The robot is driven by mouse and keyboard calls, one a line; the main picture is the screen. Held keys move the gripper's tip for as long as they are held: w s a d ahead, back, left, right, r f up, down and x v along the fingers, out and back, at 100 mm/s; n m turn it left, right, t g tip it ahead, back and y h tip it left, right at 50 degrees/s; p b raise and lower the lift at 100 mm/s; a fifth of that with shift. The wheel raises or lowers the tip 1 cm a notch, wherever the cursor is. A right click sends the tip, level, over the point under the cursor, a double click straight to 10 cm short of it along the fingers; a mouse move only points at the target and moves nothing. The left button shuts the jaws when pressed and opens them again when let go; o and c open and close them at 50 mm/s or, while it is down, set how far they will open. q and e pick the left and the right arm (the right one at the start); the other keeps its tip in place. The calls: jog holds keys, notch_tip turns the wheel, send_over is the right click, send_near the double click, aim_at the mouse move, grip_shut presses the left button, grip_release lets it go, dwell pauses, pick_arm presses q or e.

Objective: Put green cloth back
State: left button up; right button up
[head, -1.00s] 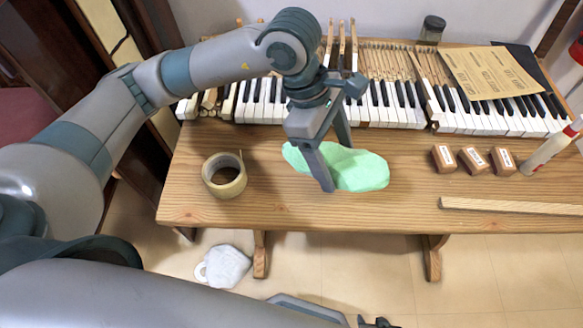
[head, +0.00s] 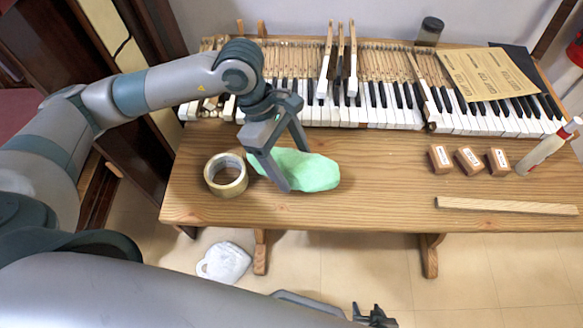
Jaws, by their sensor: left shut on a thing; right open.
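The green cloth (head: 316,172) lies flat on the wooden table, just right of the tape roll and in front of the piano keys. My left gripper (head: 292,172) reaches down over the cloth's left part, with its fingers on either side of it. It is shut on the cloth, whose gripped part is partly hidden by the fingers. My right gripper (head: 374,316) shows only in part at the bottom edge, well below the table front, and is open and empty.
A tape roll (head: 226,175) stands close left of the cloth. Piano keys (head: 390,112) line the back. Small brown blocks (head: 469,160), a wooden strip (head: 506,206) and a glue bottle (head: 548,147) are at the right. The table's (head: 390,185) middle is clear.

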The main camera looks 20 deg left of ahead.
aim_at(291, 169)
pick_arm(q)
jog(key=shift+f+p, duration=0.45)
jog(key=shift+f, duration=1.4)
pick_arm(e)
jog(key=shift+w+a+r+t, duration=0.3)
jog(key=shift+a+r, duration=0.15)
jog(key=shift+a, duration=0.05)
pick_arm(q)
jog(key=shift+f, duration=0.1)
pick_arm(e)
jog(key=shift+f, duration=0.15)
pick_arm(q)
jog(key=o, duration=1)
pick_arm(e)
jog(key=shift+s+d, duration=0.1)
jog(key=shift+d, duration=0.05)
jog(key=shift+r, duration=0.2)
pick_arm(q)
jog(key=shift+a+r, duration=0.1)
jog(key=shift+r, duration=0.2)
jog(key=b+v, duration=0.2)
jog(key=v, duration=0.9)
jog(key=shift+r+b, duration=0.3)
jog(key=shift+r, duration=0.05)
pick_arm(e)
jog(key=shift+s+d+f+g, duration=0.85)
jog(key=shift+d+f+g, duration=0.05)
jog(key=shift+d+f, duration=0.2)
